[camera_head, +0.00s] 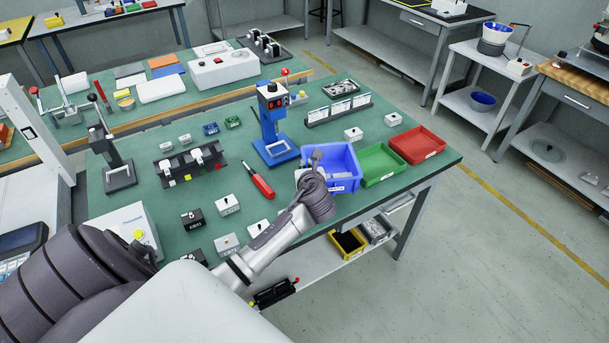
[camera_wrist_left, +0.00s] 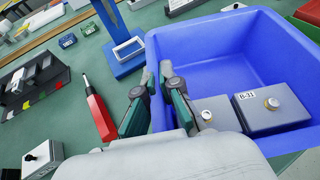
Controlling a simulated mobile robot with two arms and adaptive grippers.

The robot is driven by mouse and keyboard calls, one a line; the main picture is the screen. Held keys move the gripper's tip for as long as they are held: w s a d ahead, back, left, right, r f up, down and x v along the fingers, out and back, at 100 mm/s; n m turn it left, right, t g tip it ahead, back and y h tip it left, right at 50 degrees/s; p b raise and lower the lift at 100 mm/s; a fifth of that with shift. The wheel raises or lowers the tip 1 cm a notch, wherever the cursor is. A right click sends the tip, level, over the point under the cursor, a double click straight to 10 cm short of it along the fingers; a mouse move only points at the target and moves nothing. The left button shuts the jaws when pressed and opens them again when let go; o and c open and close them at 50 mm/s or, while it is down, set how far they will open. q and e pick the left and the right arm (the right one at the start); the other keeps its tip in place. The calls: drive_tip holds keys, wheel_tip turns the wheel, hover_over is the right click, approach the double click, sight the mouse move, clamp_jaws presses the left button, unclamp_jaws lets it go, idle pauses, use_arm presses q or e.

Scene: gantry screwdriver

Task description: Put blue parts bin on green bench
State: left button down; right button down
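The blue parts bin (camera_head: 345,157) is at the front right of the near green bench (camera_head: 300,200). I cannot tell if its base touches the bench top. In the left wrist view the bin (camera_wrist_left: 210,50) holds grey blocks with round knobs, one labelled B-31 (camera_wrist_left: 270,108). My left gripper (camera_head: 314,160) is at the bin's left wall. In the left wrist view its fingers (camera_wrist_left: 157,85) straddle this wall, one outside and one inside, close together and seemingly closed on it. The wall's lower part is hidden by the gripper. My right gripper is not in view.
A green bin (camera_head: 381,164) and a red bin (camera_head: 417,145) stand right of the blue bin. A blue press (camera_head: 272,125) stands behind, a red-handled tool (camera_head: 260,182) to the left. Yellow and grey bins sit on the shelf below. The floor at right is open.

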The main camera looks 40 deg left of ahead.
use_arm(q)
drive_tip(key=f, duration=0.4)
drive_tip(key=shift+w+a+f+b, duration=0.1)
drive_tip(key=shift+a+f+b, duration=0.05)
drive_tip(key=shift+a+b, duration=0.15)
drive_tip(key=shift+d, duration=0.1)
drive_tip(key=c, duration=1.3)
unclamp_jaws()
drive_tip(key=shift+f, duration=0.1)
